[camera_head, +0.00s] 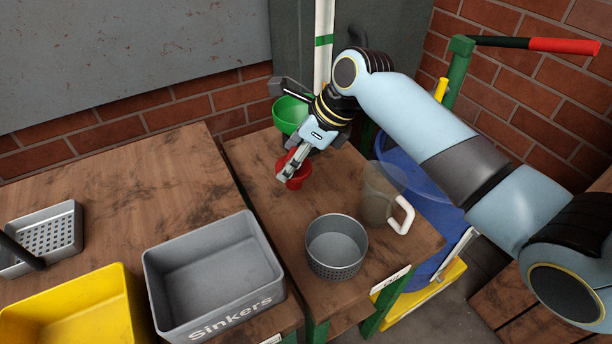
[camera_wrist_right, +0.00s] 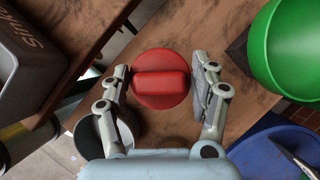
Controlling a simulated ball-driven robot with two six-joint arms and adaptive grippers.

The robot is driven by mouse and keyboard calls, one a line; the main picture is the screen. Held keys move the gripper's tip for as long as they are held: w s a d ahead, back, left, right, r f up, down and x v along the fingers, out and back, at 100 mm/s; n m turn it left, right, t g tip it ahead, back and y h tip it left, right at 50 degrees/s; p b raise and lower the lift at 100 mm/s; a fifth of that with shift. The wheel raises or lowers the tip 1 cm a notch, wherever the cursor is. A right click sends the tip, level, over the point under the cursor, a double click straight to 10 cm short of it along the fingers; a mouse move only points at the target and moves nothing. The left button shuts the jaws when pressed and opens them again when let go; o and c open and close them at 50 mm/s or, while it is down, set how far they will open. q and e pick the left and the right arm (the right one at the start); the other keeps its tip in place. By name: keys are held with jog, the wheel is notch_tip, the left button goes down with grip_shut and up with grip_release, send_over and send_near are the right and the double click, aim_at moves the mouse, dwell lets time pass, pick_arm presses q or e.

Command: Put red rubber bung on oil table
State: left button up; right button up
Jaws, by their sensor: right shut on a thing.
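The red rubber bung (camera_head: 297,180) is round with a raised ridge across its top; the wrist view shows it from above (camera_wrist_right: 162,64). My right gripper (camera_head: 290,168) is shut on it, with one finger on each side in the wrist view (camera_wrist_right: 162,85). The bung is over the back left part of a brown wooden table (camera_head: 285,225), whose small white front label is too small to read surely. I cannot tell whether the bung touches the tabletop. My left gripper is not in view.
On this table are a green bowl (camera_head: 290,113) behind the gripper, a perforated metal basket (camera_head: 336,262) and a clear jug (camera_head: 378,195). A grey Sinkers bin (camera_head: 262,255), a yellow bin (camera_head: 115,290) and a perforated tray (camera_head: 68,212) are left. A blue drum (camera_head: 432,215) stands right.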

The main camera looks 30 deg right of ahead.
aim_at(295, 180)
notch_tip(295, 180, down, 2)
jog(key=shift+f, duration=0.1)
notch_tip(295, 180, down, 4)
jog(key=shift+r+b, duration=0.1)
jog(key=shift+b, duration=0.35)
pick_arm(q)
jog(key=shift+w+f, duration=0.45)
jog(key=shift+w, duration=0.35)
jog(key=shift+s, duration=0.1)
pick_arm(e)
jog(key=o, duration=1.5)
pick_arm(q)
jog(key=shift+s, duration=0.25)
pick_arm(e)
jog(key=shift+o, duration=0.2)
pick_arm(q)
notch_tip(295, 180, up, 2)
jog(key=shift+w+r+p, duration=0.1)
jog(key=shift+p, duration=1)
pick_arm(e)
jog(key=v, duration=1.2)
